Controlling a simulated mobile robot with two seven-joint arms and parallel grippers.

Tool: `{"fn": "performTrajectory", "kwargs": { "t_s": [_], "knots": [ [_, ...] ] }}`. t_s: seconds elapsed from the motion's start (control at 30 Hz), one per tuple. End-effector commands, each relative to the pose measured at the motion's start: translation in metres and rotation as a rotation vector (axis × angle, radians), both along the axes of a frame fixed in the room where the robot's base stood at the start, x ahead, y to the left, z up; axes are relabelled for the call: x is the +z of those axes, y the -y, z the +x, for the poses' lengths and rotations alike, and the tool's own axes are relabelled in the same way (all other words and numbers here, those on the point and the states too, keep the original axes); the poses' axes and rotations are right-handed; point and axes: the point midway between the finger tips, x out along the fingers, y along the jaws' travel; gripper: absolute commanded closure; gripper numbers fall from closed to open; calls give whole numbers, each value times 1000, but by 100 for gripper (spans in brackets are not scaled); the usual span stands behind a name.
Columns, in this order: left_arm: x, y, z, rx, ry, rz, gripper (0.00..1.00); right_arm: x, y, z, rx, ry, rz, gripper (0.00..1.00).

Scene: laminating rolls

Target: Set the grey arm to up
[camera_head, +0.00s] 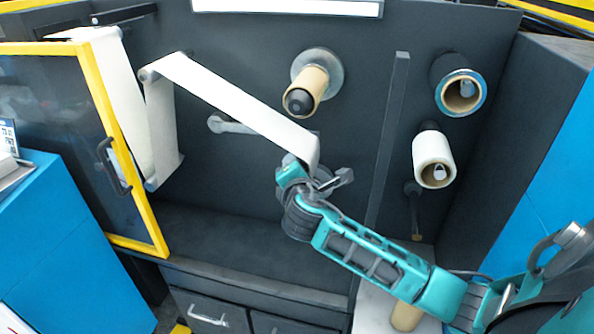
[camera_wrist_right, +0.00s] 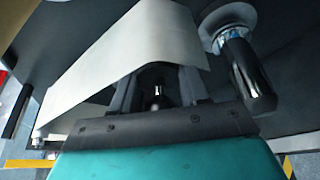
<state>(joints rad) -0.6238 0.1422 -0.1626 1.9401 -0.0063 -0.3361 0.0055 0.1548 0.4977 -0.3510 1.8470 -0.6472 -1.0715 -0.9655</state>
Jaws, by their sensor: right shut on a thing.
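The grey arm (camera_head: 232,125) sits on the dark back panel in the head view, lying roughly level. Its right part is hidden behind the white web (camera_head: 235,105). The web runs from a roller at the upper left down to my right gripper (camera_head: 312,178), which is shut at its lower end, below and right of the grey arm. In the right wrist view the web (camera_wrist_right: 130,60) spreads over the closed fingers (camera_wrist_right: 157,95), hiding part of the grip. My left gripper is not in view.
A dark spindle (camera_wrist_right: 246,68) stands close to the right of the fingers in the wrist view. A cardboard core (camera_head: 308,88), a blue-edged roll (camera_head: 461,93) and a white roll (camera_head: 433,158) stick out from the panel. An open yellow-framed door (camera_head: 105,100) stands at left.

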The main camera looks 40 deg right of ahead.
Motion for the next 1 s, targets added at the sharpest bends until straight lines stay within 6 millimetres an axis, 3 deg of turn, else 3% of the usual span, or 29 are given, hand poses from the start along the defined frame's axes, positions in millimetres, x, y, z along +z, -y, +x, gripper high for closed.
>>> {"fn": "performTrajectory", "kwargs": {
  "t_s": [0.13,0.4,0.57,0.9,0.93,1.0],
  "knots": [
    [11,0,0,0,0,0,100,34,0,3,-2,-60,-61,100],
    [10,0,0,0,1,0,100,82,-7,11,-3,-208,-186,100],
    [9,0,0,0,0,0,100,94,-10,13,-1,-253,-222,100],
    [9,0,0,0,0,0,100,94,-10,13,-1,-266,-228,100],
    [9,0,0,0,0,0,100,94,-10,13,-1,-266,-228,54],
    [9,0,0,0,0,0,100,94,-10,13,-1,-266,-227,48]
  ]
}}
